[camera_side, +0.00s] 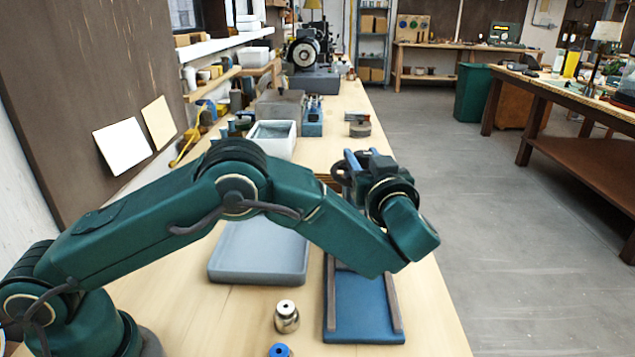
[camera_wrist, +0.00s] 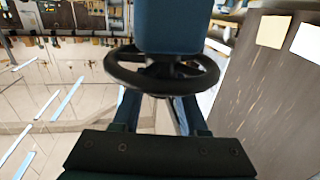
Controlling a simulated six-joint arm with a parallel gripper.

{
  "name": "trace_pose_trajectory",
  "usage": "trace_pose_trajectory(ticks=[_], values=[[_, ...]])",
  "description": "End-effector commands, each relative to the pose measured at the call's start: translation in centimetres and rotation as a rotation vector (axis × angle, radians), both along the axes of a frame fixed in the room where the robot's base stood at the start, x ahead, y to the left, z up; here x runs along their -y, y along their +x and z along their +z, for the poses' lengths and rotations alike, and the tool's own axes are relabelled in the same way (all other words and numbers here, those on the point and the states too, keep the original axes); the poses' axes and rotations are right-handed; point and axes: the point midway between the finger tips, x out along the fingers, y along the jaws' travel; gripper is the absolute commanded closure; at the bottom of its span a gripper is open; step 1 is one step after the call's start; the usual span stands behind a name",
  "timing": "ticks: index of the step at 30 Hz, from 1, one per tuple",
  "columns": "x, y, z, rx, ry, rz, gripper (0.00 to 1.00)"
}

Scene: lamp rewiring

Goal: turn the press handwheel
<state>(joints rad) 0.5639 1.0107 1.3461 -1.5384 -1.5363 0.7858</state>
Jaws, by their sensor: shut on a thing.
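The black press handwheel (camera_wrist: 160,72) crosses the upper middle of the wrist view, in front of a blue press column (camera_wrist: 175,25). My gripper (camera_wrist: 160,88) reaches up to the wheel from below, its two fingers on either side of the wheel's hub area. It is shut on the handwheel; the exact contact is hard to make out. In the side view a dark part of the handwheel (camera_side: 339,174) shows just left of my wrist, and my arm hides most of the press. The blue press base (camera_side: 363,310) with two brown rails lies below my wrist.
A grey tray (camera_side: 258,280) lies left of the press base. A metal cylinder (camera_side: 286,316) and a blue-topped part (camera_side: 279,351) stand near the front. A white bin (camera_side: 272,139) and a grinder (camera_side: 305,53) stand farther back. The bench's right edge is close to the press.

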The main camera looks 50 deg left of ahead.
Motion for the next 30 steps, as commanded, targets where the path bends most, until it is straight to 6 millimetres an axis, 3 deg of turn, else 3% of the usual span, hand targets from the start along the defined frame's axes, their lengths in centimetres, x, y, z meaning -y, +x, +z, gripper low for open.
trace_pose_trajectory(ticks=[4, 5, 6, 7, 17, 30], values=[[-0.2, 0.0, 0.3, 0.008, 0.003, 0.004, 1.00], [-0.2, 0.0, 0.3, 0.008, 0.003, 0.004, 0.46], [-0.2, 0.0, 0.3, 0.008, 0.003, 0.004, 0.31], [-0.2, 0.0, 0.3, 0.007, 0.003, 0.003, 0.28], [0.2, -0.1, 0.1, 0.003, 0.001, 0.000, 0.28], [4.0, -2.8, 0.2, 0.005, 0.002, 0.001, 0.28]])
